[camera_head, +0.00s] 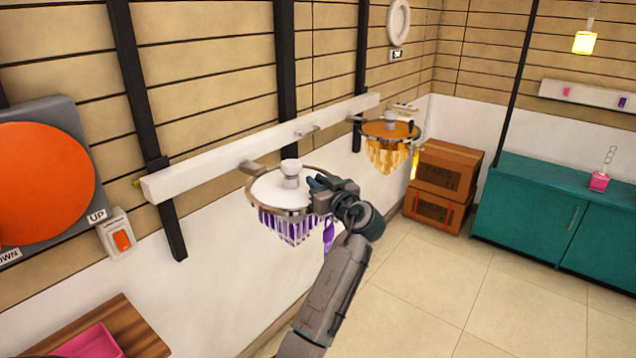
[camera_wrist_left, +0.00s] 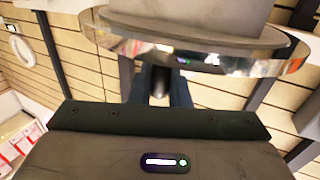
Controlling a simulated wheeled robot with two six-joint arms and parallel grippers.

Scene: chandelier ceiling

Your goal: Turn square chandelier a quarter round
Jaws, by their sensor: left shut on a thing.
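A chandelier with purple crystals (camera_head: 292,226) hangs at the white wall rail, with a pale top plate, a shiny rim and a white knob (camera_head: 291,172) on top. Its rim looks rounded; I cannot make out a square shape. My left gripper (camera_head: 318,186) is shut on the near right side of this chandelier. In the left wrist view the curved mirror-like rim (camera_wrist_left: 200,50) crosses above the dark fingers (camera_wrist_left: 160,88), whose tips are partly hidden by it. A second chandelier with amber crystals (camera_head: 388,155) hangs farther along the rail. My right gripper is not in view.
The white rail (camera_head: 215,163) runs along the plank wall, with an empty hook (camera_head: 308,130) between the chandeliers. An orange disc (camera_head: 45,185) and a switch (camera_head: 119,237) are at left. Stacked boxes (camera_head: 438,189) and a teal cabinet (camera_head: 530,215) stand behind. The tiled floor is clear.

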